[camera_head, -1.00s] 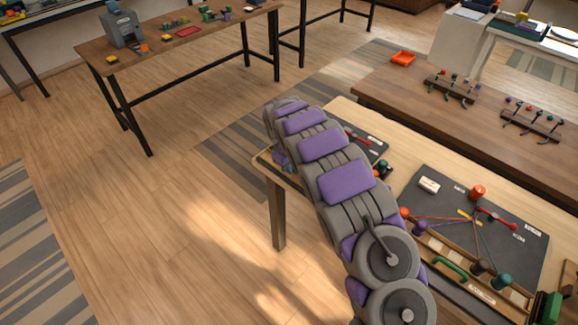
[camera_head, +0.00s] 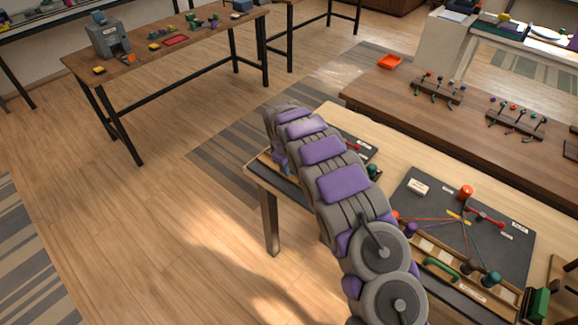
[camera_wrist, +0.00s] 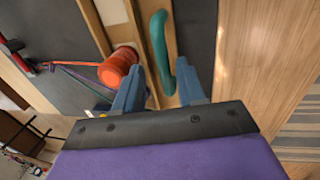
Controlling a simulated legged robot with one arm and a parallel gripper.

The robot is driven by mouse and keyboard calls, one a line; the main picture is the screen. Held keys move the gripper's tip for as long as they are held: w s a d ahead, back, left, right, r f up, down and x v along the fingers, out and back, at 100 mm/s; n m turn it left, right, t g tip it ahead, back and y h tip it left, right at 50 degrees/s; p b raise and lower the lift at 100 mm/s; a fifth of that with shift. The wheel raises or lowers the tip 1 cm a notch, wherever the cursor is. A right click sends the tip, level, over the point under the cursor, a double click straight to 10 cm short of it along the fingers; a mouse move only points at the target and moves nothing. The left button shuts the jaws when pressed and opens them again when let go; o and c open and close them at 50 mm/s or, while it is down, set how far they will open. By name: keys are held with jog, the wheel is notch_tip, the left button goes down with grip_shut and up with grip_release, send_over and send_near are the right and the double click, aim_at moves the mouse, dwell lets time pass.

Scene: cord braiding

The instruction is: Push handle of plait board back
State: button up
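In the wrist view a plait board (camera_wrist: 60,90) shows a pale wooden front strip with a teal-green handle (camera_wrist: 160,45). My gripper (camera_wrist: 158,95) has two blue fingers spread apart. The near end of the handle lies in the gap between them; I cannot tell whether either finger touches it. An orange bobbin (camera_wrist: 118,66) stands just left of the left finger. In the head view my arm covers most of this board (camera_head: 358,138), and my fingertips are hidden.
A second plait board (camera_head: 425,200) with its own green handle (camera_head: 442,268) and bobbins lies to the right on the same table. A brown table (camera_head: 400,105) with small cord racks stands behind. Open floor lies to the left.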

notch_tip(320, 180, up, 17)
jog(key=s+a+p, duration=0.2)
jog(key=p, duration=0.1)
jog(key=shift+s+a, duration=0.15)
jog(key=shift+s, duration=0.15)
dwell(0.4)
jog(key=s+d+r+m+g, duration=0.1)
jog(key=s+d+r+m, duration=0.2)
jog(key=s+d+r, duration=0.45)
jog(key=s+d+r+m+g, duration=0.1)
jog(key=s+d+r+m, duration=0.3)
jog(key=s+d, duration=0.65)
jog(key=s+f+m+g+y, duration=0.1)
jog(key=s+m, duration=0.2)
jog(key=s, duration=3)
jog(key=shift+d+g, duration=0.3)
jog(key=shift+d, duration=0.1)
